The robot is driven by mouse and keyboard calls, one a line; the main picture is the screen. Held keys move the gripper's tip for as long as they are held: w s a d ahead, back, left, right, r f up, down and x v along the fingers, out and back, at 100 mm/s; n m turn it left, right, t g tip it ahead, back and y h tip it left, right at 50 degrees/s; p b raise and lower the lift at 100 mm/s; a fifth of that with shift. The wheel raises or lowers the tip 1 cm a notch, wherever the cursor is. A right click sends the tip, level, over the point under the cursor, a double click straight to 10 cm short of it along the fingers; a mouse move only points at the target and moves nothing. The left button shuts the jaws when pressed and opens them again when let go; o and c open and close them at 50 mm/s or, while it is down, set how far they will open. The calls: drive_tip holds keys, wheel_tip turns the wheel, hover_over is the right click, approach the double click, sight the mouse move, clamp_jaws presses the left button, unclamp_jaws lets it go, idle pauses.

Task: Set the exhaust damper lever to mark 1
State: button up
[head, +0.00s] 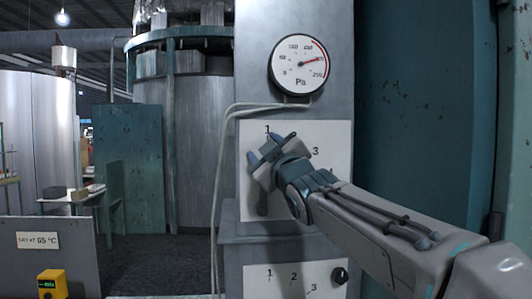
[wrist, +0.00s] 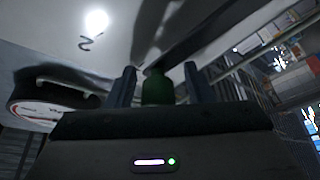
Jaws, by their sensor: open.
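The white damper plate (head: 335,135) is on the grey column, with marks 1 and 3 showing in the head view. My gripper (head: 268,150) is in front of its upper left part, just below mark 1, and covers most of the lever there. In the wrist view a dark green knob (wrist: 158,90) is between the fingers of my open gripper (wrist: 157,83). A dark bar (wrist: 205,37), apparently the lever's arm, runs from it to the upper right. Mark 2 (wrist: 86,43) shows at the upper left. I cannot tell which mark the lever points at.
A round Pa gauge (head: 299,65) is above the plate, its needle near the red arc. A second plate (head: 262,287) marked 1, 2, 3 with a black knob (head: 340,275) is below. A pale hose (head: 220,170) runs down the column's left side.

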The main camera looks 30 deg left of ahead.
drive_tip(key=b+v, duration=0.3)
drive_tip(key=v, duration=1)
drive_tip(key=shift+s+d, duration=0.2)
drive_tip(key=shift+s, duration=0.15)
drive_tip(key=shift+f, duration=0.1)
